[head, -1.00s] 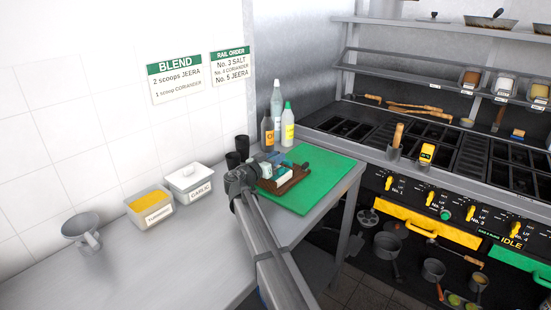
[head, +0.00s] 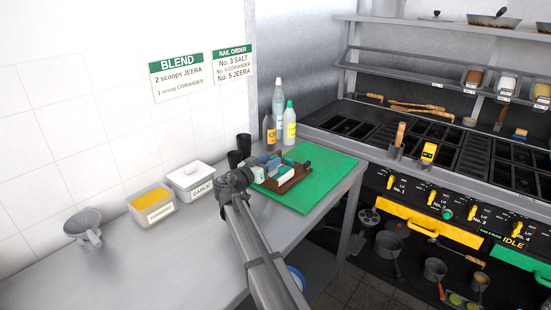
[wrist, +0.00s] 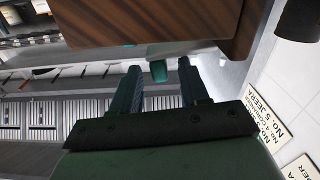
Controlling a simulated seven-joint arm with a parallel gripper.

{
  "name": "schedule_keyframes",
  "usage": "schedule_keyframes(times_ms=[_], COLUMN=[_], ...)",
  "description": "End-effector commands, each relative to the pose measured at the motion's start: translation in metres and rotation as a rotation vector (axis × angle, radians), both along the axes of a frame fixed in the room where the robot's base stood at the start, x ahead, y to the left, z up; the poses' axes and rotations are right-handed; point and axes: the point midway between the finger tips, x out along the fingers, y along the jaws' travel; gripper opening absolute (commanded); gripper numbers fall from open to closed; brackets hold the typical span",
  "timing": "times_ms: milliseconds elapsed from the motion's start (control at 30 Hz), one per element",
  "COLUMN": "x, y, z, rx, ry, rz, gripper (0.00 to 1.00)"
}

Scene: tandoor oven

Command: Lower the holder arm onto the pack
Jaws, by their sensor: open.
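A brown wooden holder (head: 291,182) lies on the green board (head: 325,172), with a small white-and-teal pack (head: 284,173) at it. My gripper (head: 263,165) is at the holder's left side, and its wrist covers part of that side. In the wrist view my gripper (wrist: 160,82) is open. The brown wood (wrist: 150,25) spans the top of that view, with a pale strip under it. A small teal knob (wrist: 158,72) shows between the fingertips. I cannot tell whether a finger touches it, nor pick out the holder arm clearly.
Several bottles (head: 279,125) and black cups (head: 238,156) stand close behind the board. The turmeric tub (head: 151,205), garlic tub (head: 192,181) and a metal cup (head: 84,228) are to the left. The front of the counter is clear.

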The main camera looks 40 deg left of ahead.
Motion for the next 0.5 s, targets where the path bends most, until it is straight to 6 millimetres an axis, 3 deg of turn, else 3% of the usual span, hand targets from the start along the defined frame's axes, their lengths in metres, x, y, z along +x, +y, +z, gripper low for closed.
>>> schedule_keyframes(times_ms=[200,500], x=[-0.046,-0.084], y=[-0.001,0.000], z=[0.000,0.000], rx=[0.000,0.000], ry=[-0.001,0.000], rz=[0.002,0.000], gripper=[0.45,0.45])
